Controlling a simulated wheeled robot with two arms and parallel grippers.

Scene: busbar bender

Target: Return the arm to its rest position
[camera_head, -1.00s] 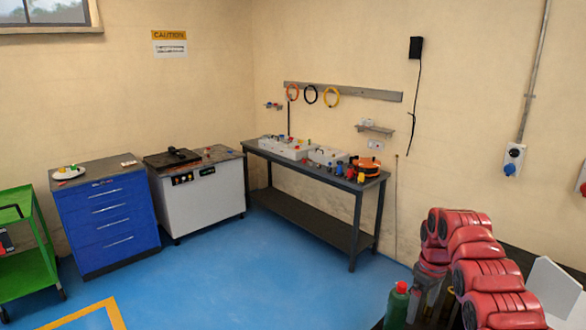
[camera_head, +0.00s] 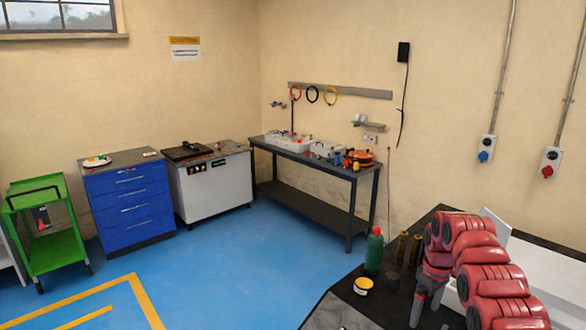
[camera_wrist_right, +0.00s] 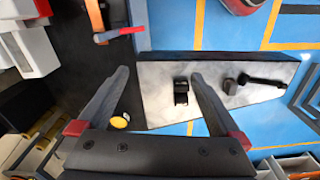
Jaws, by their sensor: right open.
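My right arm (camera_head: 485,262), red and folded, stands at the lower right of the head view, over the dark worktop. My right gripper (camera_head: 428,305) hangs from it, its grey fingers pointing down near the bottom edge. In the right wrist view the same gripper (camera_wrist_right: 160,76) shows two grey fingers spread wide, with nothing between them. A pale grey panel (camera_wrist_right: 155,88) with black parts lies beyond the fingers. My left gripper is not in view.
A dark worktop (camera_head: 325,315) holds a green bottle (camera_head: 374,252), brass-coloured cylinders (camera_head: 402,247) and a yellow-rimmed tin (camera_head: 363,286) left of the gripper. A workbench (camera_head: 312,165), blue drawer cabinet (camera_head: 130,205) and green cart (camera_head: 55,245) stand along the walls. Blue floor between is clear.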

